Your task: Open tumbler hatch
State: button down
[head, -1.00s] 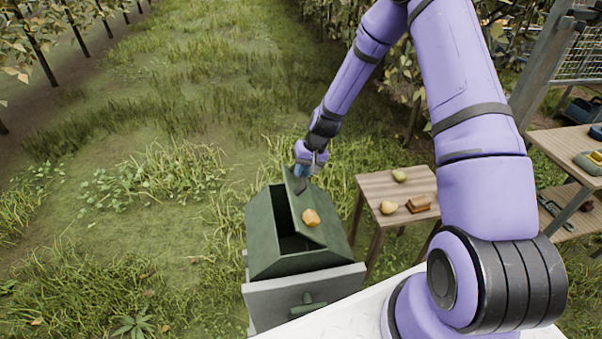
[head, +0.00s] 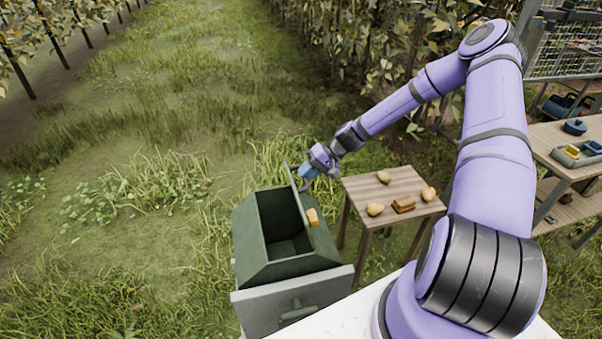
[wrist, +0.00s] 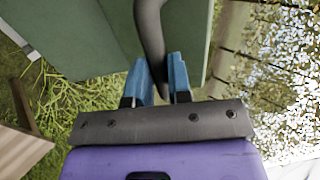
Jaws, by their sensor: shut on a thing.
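The green tumbler (head: 252,258) stands in front of me on a pale grey base. Its hatch (head: 298,203) stands raised steeply along the right side of the opening, so the dark, empty-looking inside (head: 283,225) shows. My gripper (head: 303,173) is at the hatch's far upper edge. In the wrist view, the blue fingers of my gripper (wrist: 159,72) are shut on a dark curved handle (wrist: 150,28), against the green hatch panel (wrist: 188,35). The fingers partly hide the handle's lower end.
A shelf (head: 560,150) with a tray is at the far right. Grass lies open to the left.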

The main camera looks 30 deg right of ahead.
jog(key=s+d+f+y, duration=0.1)
jog(key=d+f+y, duration=0.3)
jog(key=d, duration=0.1)
jog(key=shift+s+t+y, duration=0.2)
jog(key=shift+t+y, duration=0.2)
dwell(0.5)
jog(key=c, duration=1.1)
grip_release()
jog(key=shift+w+a, duration=0.1)
jog(key=shift+o, duration=0.2)
jog(key=shift+r, duration=0.1)
jog(key=shift+d, duration=0.25)
